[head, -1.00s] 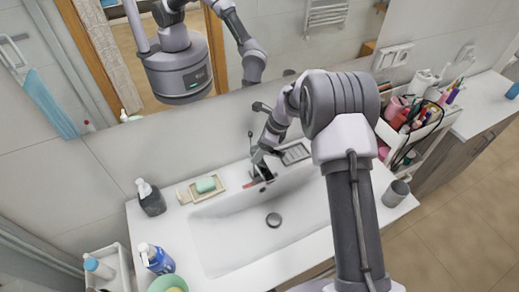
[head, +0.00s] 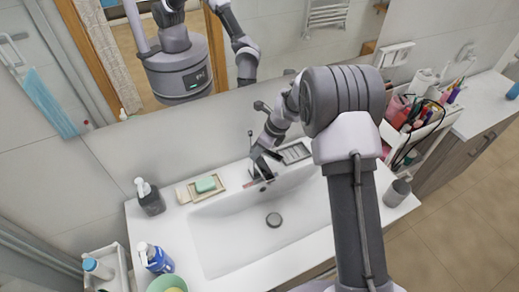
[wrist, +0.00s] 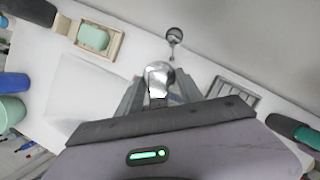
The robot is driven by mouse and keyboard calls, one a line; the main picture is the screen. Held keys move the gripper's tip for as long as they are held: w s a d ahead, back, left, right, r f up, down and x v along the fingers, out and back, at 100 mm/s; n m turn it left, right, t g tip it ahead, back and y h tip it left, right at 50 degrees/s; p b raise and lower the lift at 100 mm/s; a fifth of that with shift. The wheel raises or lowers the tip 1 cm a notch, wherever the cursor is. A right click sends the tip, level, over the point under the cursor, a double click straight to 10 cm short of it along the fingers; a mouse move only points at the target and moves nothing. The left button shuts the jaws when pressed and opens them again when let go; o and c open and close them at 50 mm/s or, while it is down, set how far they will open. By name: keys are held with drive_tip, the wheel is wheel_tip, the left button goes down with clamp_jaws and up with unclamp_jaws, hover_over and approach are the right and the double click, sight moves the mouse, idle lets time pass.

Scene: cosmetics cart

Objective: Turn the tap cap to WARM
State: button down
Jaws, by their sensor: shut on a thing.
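The shiny chrome tap cap (wrist: 160,77) lies between the two fingers of my gripper (wrist: 168,92) in the wrist view. My gripper is shut on it. In the head view my gripper (head: 263,174) is at the back rim of the white basin (head: 225,228), and it hides most of the tap. A small bit of red shows beside the fingers there. I cannot read a WARM mark or the cap's setting in either view.
A green soap (head: 206,185) in its dish and a dark pump bottle (head: 150,198) stand left of the tap. A grey slotted tray (head: 293,153) is close on the right. A thin rod with a round knob (wrist: 173,34) rises behind the tap. The basin is empty.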

drive_tip(key=c, duration=0.7)
unclamp_jaws()
drive_tip(key=shift+c, duration=0.2)
drive_tip(key=p+v, duration=0.2)
drive_tip(key=v, duration=1.5)
drive_tip(key=shift+r, duration=0.15)
drive_tip(key=shift+d, duration=0.1)
